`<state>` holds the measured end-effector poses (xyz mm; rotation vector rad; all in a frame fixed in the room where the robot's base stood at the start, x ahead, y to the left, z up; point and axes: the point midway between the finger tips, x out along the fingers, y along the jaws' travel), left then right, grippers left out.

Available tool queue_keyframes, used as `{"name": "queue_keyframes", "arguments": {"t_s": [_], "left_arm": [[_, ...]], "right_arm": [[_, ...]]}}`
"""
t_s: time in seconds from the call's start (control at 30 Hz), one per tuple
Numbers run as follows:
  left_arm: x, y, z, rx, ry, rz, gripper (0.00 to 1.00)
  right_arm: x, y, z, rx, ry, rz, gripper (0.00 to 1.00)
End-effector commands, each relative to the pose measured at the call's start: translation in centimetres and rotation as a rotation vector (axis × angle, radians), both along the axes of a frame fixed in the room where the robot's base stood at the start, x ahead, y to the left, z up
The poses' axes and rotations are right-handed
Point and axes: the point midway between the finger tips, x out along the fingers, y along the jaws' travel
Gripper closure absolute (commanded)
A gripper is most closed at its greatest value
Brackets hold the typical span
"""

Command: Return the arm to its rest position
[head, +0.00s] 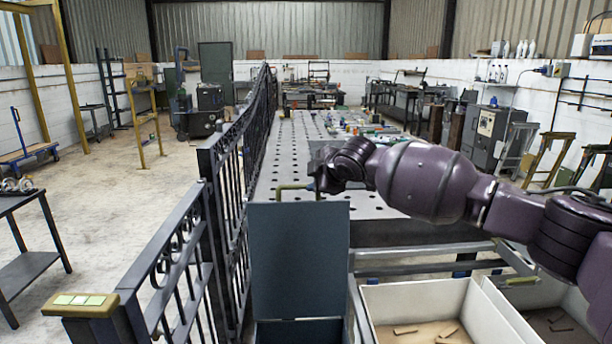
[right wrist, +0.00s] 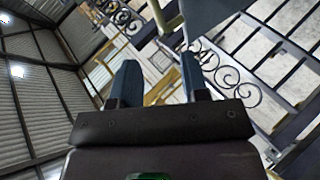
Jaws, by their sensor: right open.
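My right arm comes in from the right in the head view, and its gripper (head: 320,184) hangs above the blue-grey panel, just right of the gate. In the right wrist view my right gripper (right wrist: 160,72) is open, its two blue fingers apart with nothing held between them. An olive bent bar (head: 294,187) shows at the gripper in the head view. An olive rod (right wrist: 158,16) also shows beyond the fingertips in the wrist view. The dark scroll gate (head: 208,225) runs away from me on the left. My left gripper is not in view.
A perforated metal table (head: 375,205) lies behind the right gripper. The upright blue-grey panel (head: 299,265) stands below it. White bins (head: 415,295) with small brown pieces stand at front right. A dark side table (head: 28,270) is at far left. Open floor lies left of the gate.

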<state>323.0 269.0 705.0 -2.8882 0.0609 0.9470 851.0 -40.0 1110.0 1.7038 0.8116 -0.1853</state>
Motion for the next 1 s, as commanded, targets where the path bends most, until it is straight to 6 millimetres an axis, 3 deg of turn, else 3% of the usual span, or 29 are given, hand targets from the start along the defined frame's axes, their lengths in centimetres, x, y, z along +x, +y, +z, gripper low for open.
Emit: {"name": "queue_keyframes", "arguments": {"t_s": [0.2,0.33,0.67,1.0], "left_arm": [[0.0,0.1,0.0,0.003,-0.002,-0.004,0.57],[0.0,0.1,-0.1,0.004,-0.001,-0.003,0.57],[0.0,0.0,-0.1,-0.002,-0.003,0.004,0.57],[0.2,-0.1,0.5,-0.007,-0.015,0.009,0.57]], "right_arm": [[-1.8,3.8,4.8,0.139,-0.118,0.036,0.59],[-4.0,6.3,5.9,0.249,-0.156,0.076,0.59],[-8.6,8.1,2.9,0.478,-0.141,0.107,0.59],[-13.7,5.5,-3.2,0.745,-0.079,0.035,0.59]]}}
